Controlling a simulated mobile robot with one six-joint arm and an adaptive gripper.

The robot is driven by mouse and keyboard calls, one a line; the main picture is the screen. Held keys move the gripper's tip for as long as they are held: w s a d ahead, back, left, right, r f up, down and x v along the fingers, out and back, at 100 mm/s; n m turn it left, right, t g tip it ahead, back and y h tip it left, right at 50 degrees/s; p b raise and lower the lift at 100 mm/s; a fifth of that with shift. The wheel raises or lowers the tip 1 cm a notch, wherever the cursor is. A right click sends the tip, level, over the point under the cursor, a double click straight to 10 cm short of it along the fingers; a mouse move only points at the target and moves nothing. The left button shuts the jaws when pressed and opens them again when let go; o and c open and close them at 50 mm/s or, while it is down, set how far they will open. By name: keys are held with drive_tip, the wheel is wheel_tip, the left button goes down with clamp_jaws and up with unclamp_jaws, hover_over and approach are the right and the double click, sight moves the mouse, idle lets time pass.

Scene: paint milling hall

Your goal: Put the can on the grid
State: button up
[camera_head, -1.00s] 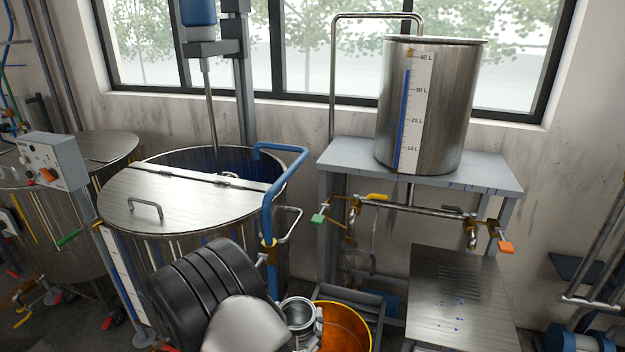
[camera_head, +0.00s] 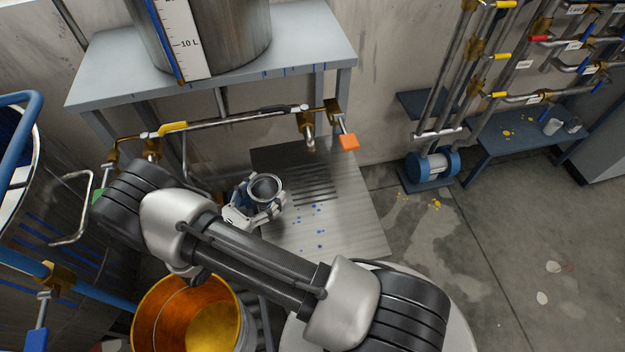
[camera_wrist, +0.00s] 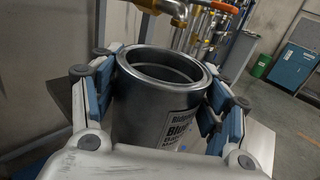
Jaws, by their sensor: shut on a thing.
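A small open metal can (camera_head: 266,187) is held upright in my gripper (camera_head: 250,210) in the head view. In the wrist view the can (camera_wrist: 163,105) stands between the blue finger pads of my gripper (camera_wrist: 165,110), which is shut on it. Its printed label is partly readable, with "Blue" on it. The grid (camera_head: 345,205) is a slotted steel top with blue paint drops. The can appears over the grid's left part in the head view; the gap between them cannot be told.
A pipe with taps, one with an orange handle (camera_head: 348,142), runs behind the grid. A grey table (camera_head: 310,45) carries a large steel tank (camera_head: 235,40). An orange bucket (camera_head: 150,318) stands below left. Open floor (camera_head: 475,250) lies to the right.

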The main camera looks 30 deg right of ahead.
drive_tip(key=shift+s+a+f+m+g+h, duration=0.2)
drive_tip(key=shift+s+f+g, duration=0.1)
drive_tip(key=shift+s+f, duration=0.15)
drive_tip(key=shift+s+a+f+m+g+h, duration=0.1)
drive_tip(key=shift+s+a+f+m+g, duration=0.1)
drive_tip(key=shift+s+f+g, duration=0.25)
drive_tip(key=shift+f+b+x, duration=0.45)
drive_tip(key=shift+f+x, duration=0.2)
drive_tip(key=shift+x, duration=2.35)
drive_tip(key=shift+f+b+x, duration=0.45)
drive_tip(key=shift+f+x, duration=0.15)
drive_tip(key=shift+x, duration=2.35)
drive_tip(key=shift+f+b+x, duration=0.45)
drive_tip(key=shift+f+x, duration=0.2)
drive_tip(key=shift+x, duration=2.35)
drive_tip(key=shift+w+f, duration=0.1)
drive_tip(key=shift+f, duration=0.05)
drive_tip(key=o, duration=1.2)
